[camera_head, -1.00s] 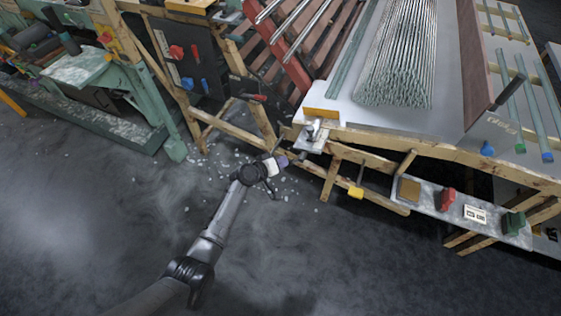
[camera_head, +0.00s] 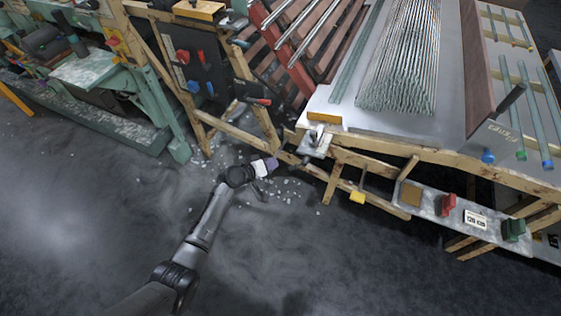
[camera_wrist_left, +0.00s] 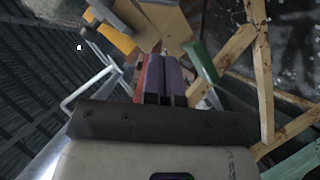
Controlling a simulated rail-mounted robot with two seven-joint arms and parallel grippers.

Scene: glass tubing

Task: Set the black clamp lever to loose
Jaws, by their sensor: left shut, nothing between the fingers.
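My left gripper (camera_head: 273,163) shows in the head view just left of the small metal clamp block at the table's near left corner. Its purple fingers (camera_wrist_left: 165,78) show close together in the wrist view with nothing between them. The clamp block (camera_head: 315,142) sits below a yellow strip and has a small dark part (camera_head: 318,131) on it, possibly the black clamp lever; its setting is too small to tell. The gripper looks apart from it in the head view. No black lever can be made out in the wrist view. My right gripper is not in view.
The table (camera_head: 345,115) carries a bundle of glass tubes (camera_head: 400,70). A shelf (camera_head: 430,205) with red and green blocks hangs along its front. A dark panel (camera_head: 190,65) with red and blue handles stands at left. The floor below has glass bits and free room.

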